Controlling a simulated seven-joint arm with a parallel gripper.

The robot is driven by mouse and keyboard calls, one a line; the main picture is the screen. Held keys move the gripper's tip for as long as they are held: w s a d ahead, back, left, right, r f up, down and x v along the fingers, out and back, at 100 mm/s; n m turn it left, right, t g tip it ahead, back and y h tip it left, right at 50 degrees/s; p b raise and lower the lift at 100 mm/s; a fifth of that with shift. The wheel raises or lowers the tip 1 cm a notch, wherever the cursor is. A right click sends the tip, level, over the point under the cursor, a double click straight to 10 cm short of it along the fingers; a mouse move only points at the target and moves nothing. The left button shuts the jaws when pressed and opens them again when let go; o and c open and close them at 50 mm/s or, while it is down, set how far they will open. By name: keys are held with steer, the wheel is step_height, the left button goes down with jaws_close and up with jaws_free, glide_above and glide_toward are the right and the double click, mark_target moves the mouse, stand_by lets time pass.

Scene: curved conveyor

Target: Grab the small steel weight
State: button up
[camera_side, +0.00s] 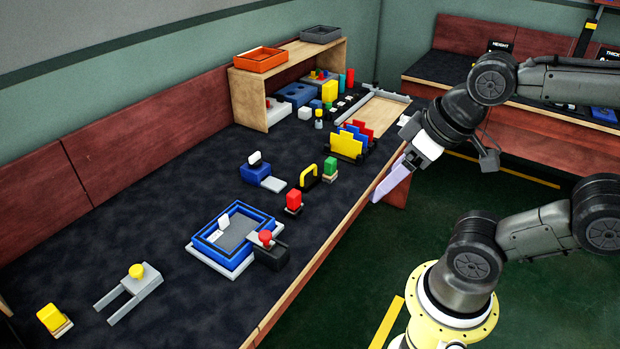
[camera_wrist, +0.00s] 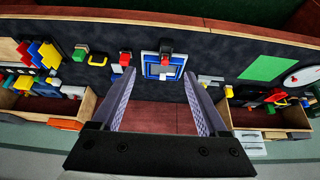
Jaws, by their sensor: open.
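My gripper (camera_side: 392,181) hangs off the front edge of the bench in the side view, to the right of the colored card rack. In the wrist view my gripper (camera_wrist: 157,76) has its two pale fingers wide apart with nothing between them. I cannot tell the small steel weight for certain in either view.
A dark bench top (camera_side: 150,200) carries a blue framed tray (camera_side: 207,248), a red-topped block (camera_side: 293,201), a card rack (camera_side: 347,146) and a wooden shelf (camera_side: 245,97) with trays on top. Clear bench surface lies left of the blue tray.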

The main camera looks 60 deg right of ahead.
steer(key=shift+c, duration=0.2)
stand_by(0.3)
steer(key=c, duration=0.4)
